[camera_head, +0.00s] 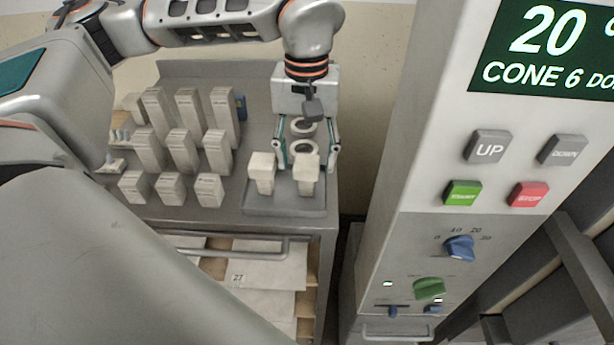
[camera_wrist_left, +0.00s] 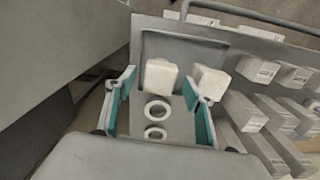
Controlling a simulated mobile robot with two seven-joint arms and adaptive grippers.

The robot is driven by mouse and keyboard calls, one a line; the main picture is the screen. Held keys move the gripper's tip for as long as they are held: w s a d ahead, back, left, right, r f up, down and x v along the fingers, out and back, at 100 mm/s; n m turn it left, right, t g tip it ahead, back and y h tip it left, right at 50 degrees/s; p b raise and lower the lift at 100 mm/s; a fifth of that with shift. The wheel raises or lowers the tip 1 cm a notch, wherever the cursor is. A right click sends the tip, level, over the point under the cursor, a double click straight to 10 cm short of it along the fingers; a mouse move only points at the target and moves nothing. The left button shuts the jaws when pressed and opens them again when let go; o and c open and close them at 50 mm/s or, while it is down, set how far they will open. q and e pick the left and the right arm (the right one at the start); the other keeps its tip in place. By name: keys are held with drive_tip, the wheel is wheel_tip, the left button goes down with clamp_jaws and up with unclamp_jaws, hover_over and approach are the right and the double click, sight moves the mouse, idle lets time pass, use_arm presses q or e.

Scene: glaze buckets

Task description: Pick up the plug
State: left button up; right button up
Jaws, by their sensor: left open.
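Two off-white, block-headed plugs stand upright on a grey tray (camera_head: 286,207) at the right end of the bench. The right plug (camera_head: 307,173) is the left one (camera_wrist_left: 161,76) in the left wrist view; the other plug (camera_head: 262,172) also shows there (camera_wrist_left: 210,82). My left gripper (camera_head: 306,153) is open and empty, its green-padded fingers spread. It appears lined up with the right plug, whose head shows between and just beyond the fingertips (camera_wrist_left: 160,86). I cannot tell the exact height gap. My right gripper is not in view.
Two white rings (camera_head: 303,125) lie behind the plugs, between my fingers in view. Several pale upright blocks (camera_head: 179,150) stand in rows to the left. A kiln control panel (camera_head: 410,230) with buttons and knobs rises on the right.

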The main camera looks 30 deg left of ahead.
use_arm(q)
drive_tip(key=shift+f, duration=1.25)
drive_tip(key=c, duration=1.3)
drive_tip(key=shift+o, duration=0.2)
drive_tip(key=shift+r, duration=0.15)
